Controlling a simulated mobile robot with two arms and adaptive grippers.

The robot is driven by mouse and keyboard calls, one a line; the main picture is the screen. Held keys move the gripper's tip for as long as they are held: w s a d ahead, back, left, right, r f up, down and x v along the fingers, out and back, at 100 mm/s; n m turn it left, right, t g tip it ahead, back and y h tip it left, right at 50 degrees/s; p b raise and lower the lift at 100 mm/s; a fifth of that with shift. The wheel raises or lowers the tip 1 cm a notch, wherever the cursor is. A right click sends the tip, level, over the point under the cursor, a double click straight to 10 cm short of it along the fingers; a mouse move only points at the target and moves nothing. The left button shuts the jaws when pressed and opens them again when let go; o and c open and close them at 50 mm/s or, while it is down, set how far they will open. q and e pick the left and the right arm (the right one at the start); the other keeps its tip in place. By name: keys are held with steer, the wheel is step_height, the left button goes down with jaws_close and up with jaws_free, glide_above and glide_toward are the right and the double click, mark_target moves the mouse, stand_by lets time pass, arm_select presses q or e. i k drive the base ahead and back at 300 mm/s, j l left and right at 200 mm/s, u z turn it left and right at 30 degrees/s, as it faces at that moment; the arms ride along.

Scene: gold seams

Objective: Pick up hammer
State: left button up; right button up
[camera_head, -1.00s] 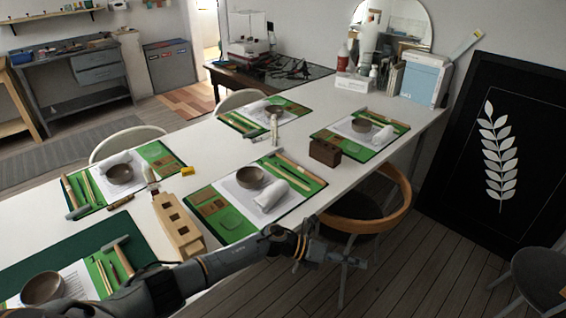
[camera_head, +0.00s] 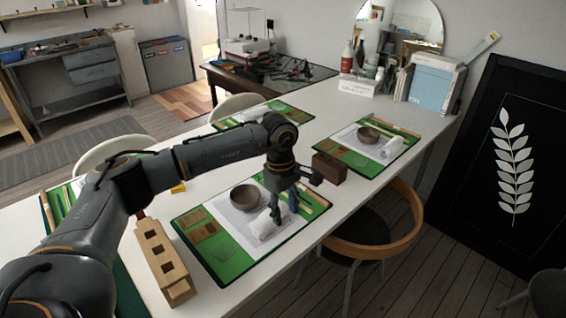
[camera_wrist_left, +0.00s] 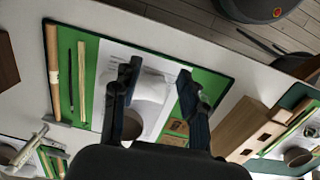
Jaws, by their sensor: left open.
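The hammer lies along the far right edge of the nearest green mat (camera_head: 232,268). Its tan handle (camera_head: 315,202) shows just right of my left gripper, and its head is hidden behind the arm. In the left wrist view the handle (camera_wrist_left: 53,70) runs down the left side of the mat, with what looks like a grey head at its lower end. My left gripper (camera_head: 284,214) points down over the mat, open and empty. Its fingertips (camera_wrist_left: 158,72) spread above a white roll (camera_wrist_left: 150,94), apart from the hammer. My right gripper is not in view.
A brown bowl (camera_head: 246,196) stands on the mat beside the white roll. A wooden block with square holes (camera_head: 160,262) is to the left and a dark brown block (camera_head: 330,169) to the right. A wooden-backed chair (camera_head: 385,243) stands by the table's near edge.

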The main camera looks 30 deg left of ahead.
mark_target(323, 202)
steer(key=i+j, duration=0.35)
steer(key=i, duration=0.15)
steer(key=i+j, duration=0.4)
steer(key=i+l, duration=0.05)
